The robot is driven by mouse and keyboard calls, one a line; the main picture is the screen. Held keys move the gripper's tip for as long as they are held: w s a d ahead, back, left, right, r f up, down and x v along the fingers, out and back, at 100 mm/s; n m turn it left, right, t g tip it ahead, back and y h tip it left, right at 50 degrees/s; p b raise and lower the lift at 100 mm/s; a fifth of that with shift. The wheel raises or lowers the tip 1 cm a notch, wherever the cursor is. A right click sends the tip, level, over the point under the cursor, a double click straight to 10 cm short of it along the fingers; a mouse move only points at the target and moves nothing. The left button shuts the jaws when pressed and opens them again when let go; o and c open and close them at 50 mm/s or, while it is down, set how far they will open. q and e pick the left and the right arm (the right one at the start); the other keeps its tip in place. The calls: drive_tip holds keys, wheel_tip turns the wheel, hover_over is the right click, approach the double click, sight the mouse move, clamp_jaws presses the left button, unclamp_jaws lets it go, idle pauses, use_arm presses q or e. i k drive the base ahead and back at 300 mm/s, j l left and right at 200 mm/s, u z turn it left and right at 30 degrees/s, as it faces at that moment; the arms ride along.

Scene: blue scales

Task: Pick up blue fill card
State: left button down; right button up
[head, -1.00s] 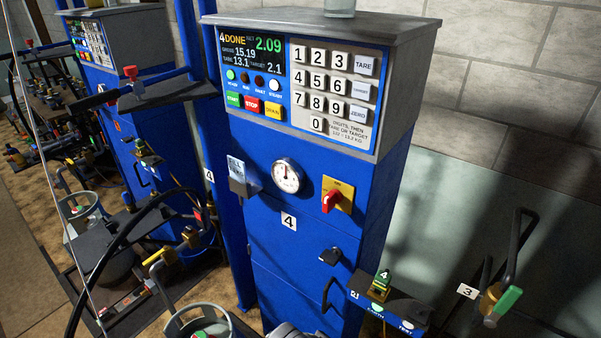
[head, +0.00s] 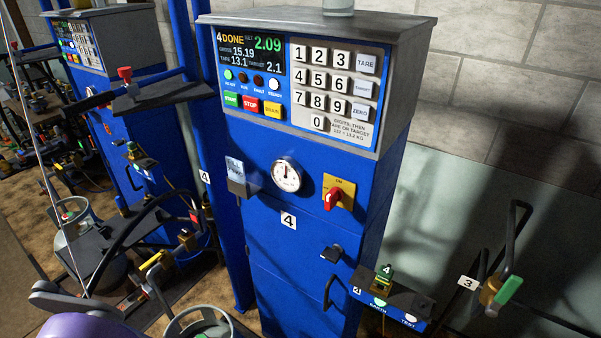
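A pale bluish card (head: 235,169) with small lettering stands in a grey metal holder (head: 243,187) on the front of the blue scale cabinet (head: 265,230) numbered 4. The holder covers its lower part. The lettering is too small to read surely. A purple and grey part of my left arm shows at the lower left corner, well below and left of the card. Neither gripper's fingers are in view.
A pressure gauge (head: 286,175) and a red switch (head: 334,198) sit right of the holder. A blue post (head: 205,150) stands left. A box with buttons (head: 392,300) juts out at lower right. A gas cylinder (head: 200,325) stands in front.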

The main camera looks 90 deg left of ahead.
sight(235, 168)
drive_tip(key=z, duration=0.4)
drive_tip(key=l+z, duration=0.15)
drive_tip(key=z, duration=0.2)
drive_tip(key=l+z, duration=0.1)
drive_tip(key=z, duration=0.3)
drive_tip(key=l+z, duration=0.1)
drive_tip(key=z, duration=0.25)
drive_tip(key=l+z, duration=0.3)
drive_tip(key=z, duration=0.25)
drive_tip(key=l+u, duration=0.1)
drive_tip(key=u, duration=1.5)
drive_tip(key=k+u, duration=0.1)
drive_tip(key=u, duration=0.65)
drive_tip(key=k+u, duration=0.1)
drive_tip(key=u, duration=1.5)
drive_tip(key=j+u, duration=0.15)
drive_tip(key=u, duration=0.65)
drive_tip(key=j+u, duration=0.1)
drive_tip(key=u, duration=0.7)
drive_tip(key=j+u, duration=0.1)
drive_tip(key=u, duration=0.65)
